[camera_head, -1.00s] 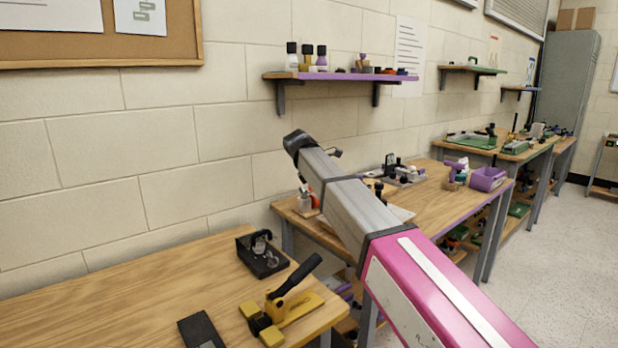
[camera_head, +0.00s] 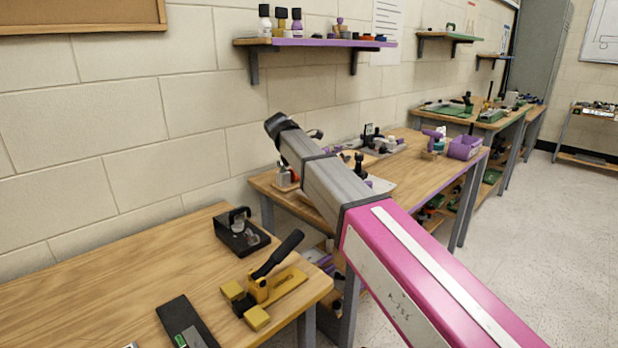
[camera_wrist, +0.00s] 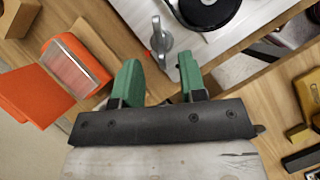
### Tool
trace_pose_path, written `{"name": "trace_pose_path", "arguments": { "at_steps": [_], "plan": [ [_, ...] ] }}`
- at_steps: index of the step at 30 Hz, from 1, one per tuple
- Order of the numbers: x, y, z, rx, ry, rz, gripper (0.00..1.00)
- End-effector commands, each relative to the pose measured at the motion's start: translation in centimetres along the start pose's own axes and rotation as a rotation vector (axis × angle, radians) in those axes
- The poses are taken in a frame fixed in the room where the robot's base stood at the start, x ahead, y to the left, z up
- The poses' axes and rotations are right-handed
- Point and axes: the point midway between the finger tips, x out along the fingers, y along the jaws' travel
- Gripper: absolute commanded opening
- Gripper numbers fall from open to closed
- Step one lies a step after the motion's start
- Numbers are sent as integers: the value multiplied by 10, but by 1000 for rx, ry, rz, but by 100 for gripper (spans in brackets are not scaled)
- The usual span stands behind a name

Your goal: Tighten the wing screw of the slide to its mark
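In the wrist view, a grey metal wing screw (camera_wrist: 161,42) stands on a pale plate (camera_wrist: 226,38) that seems to belong to the slide. A small red spot, possibly the mark, shows beside the screw's left edge. My gripper (camera_wrist: 159,76) has two green fingers, spread apart and empty. The wing screw lies just beyond the fingertips, in line with the gap between them. I cannot tell the height between them, and no contact shows. In the head view my arm covers part of the middle bench (camera_head: 408,150), and my gripper and the wing screw cannot be made out.
In the wrist view a black disc (camera_wrist: 205,9) sits right of the screw, and an orange block (camera_wrist: 40,92) lies left of my fingers. In the head view a yellow clamp (camera_head: 262,288) and black device (camera_head: 240,233) stand on the near bench. Floor at right is clear.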

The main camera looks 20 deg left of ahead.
Motion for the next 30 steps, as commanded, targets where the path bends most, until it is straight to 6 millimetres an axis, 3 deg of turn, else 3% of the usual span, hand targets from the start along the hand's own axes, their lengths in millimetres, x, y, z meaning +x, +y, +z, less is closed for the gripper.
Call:
{"name": "trace_pose_path", "arguments": {
  "at_steps": [13,19,20,23,30],
  "plan": [
    [33,0,0,1,1,-1,38],
    [35,0,0,1,1,-1,38],
    [35,0,0,1,1,-1,32],
    [35,0,0,1,1,-1,0],
    [35,2,0,31,1,-17,0]
  ]
}}
